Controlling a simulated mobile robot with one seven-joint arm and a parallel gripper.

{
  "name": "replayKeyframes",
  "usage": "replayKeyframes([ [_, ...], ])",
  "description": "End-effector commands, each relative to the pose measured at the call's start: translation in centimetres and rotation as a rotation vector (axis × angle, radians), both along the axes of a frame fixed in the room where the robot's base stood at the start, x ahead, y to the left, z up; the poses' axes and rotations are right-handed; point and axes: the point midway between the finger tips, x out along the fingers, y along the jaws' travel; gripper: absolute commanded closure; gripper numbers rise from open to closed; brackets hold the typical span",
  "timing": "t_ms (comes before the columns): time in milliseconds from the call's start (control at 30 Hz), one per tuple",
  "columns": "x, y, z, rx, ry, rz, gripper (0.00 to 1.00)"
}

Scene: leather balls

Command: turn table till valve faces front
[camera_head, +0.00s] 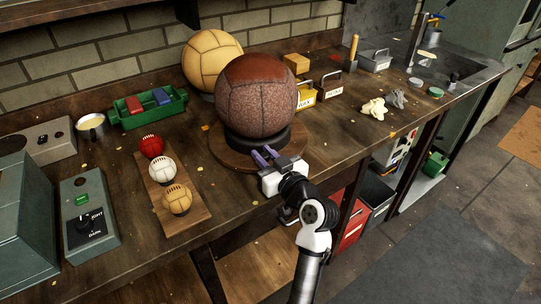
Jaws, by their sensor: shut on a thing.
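A large ball (257,97) with a smooth dark red-brown top and speckled brown panels sits in a dark ring (256,142) on a round wooden turntable (226,153). I cannot make out a valve on the side of the ball that shows. My gripper (264,157) is at the front edge of the turntable, below the ball, with its purple-grey fingers pointing in over the disc. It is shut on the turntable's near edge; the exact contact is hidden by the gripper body.
A tan ball (208,58) stands close behind. A board with three small balls (162,172), a green tray (148,108) and a grey switch box (88,214) are at left. Tins (332,86) and cloth scraps (375,109) are at right. The bench's front edge is near my arm.

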Motion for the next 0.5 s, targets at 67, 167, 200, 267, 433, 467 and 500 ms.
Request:
replayKeyframes([
  [67, 0.02, -0.04, 0.01, -0.001, -0.002, -0.008, 1.0],
  [167, 0.04, -0.08, 0.02, -0.001, -0.002, -0.009, 1.0],
  [200, 0.03, -0.1, 0.02, -0.001, -0.002, -0.009, 1.0],
  [267, 0.04, -0.11, 0.02, -0.001, -0.002, -0.009, 1.0],
  [433, 0.03, -0.1, 0.02, -0.001, -0.002, -0.008, 0.62],
  [467, 0.03, -0.09, 0.02, -0.001, -0.002, -0.007, 0.59],
  [500, 0.03, -0.08, 0.02, 0.0, -0.001, -0.007, 0.59],
])
